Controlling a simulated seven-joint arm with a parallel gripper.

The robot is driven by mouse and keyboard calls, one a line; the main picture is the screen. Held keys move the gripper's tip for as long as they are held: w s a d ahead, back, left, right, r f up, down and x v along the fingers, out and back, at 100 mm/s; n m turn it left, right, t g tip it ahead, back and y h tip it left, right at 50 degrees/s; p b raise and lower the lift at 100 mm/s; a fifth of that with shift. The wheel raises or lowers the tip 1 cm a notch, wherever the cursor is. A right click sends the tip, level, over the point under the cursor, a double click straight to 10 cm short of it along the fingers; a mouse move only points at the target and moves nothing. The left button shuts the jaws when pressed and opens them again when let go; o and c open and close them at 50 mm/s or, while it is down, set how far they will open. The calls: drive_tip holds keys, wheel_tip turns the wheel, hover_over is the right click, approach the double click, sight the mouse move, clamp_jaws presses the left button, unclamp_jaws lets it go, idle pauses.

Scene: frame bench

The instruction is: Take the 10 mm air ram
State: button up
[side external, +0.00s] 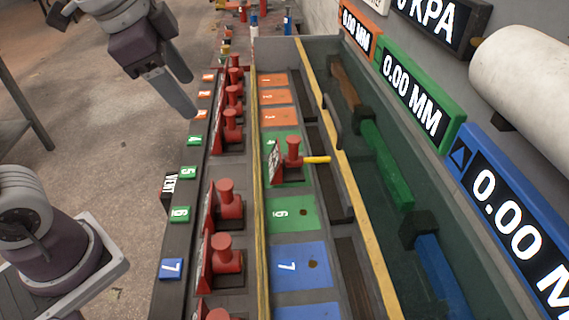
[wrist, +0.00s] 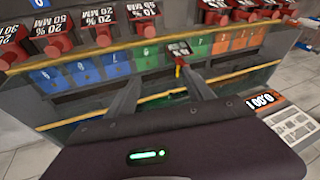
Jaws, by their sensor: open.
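Several red rams with white label plates stand in a row on the dark rail in the side view; one is the ram by tile 6 (side external: 228,198). I cannot read a 10 mm label on any plate. My gripper (side external: 181,98) is open and empty, above and left of the rail, apart from the rams. Its fingers show in the wrist view (wrist: 163,78).
Orange, green and blue numbered tiles, such as blue tile 7 (side external: 290,266), line the bench. A yellow-edged trough (side external: 345,170) with brown, green and blue bars lies to the right. Digital readouts (side external: 410,95) and a white cylinder (side external: 525,65) stand beyond it.

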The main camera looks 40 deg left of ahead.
drive_tip(key=w+f+m+g+y, duration=0.1)
drive_tip(key=w+f+m, duration=0.25)
drive_tip(key=w, duration=0.35)
drive_tip(key=w+f+m, duration=0.2)
drive_tip(key=w+m, duration=0.2)
drive_tip(key=w, duration=0.3)
drive_tip(key=m+y, duration=0.2)
drive_tip(key=m, duration=1)
approach(294, 139)
drive_tip(key=f, duration=0.1)
drive_tip(key=shift+g, duration=0.3)
drive_tip(key=x, duration=0.7)
drive_tip(key=shift+w+a+r, duration=0.1)
drive_tip(key=shift+w+a, duration=0.05)
drive_tip(key=shift+w, duration=0.2)
clamp_jaws()
drive_tip(key=shift+r, duration=0.1)
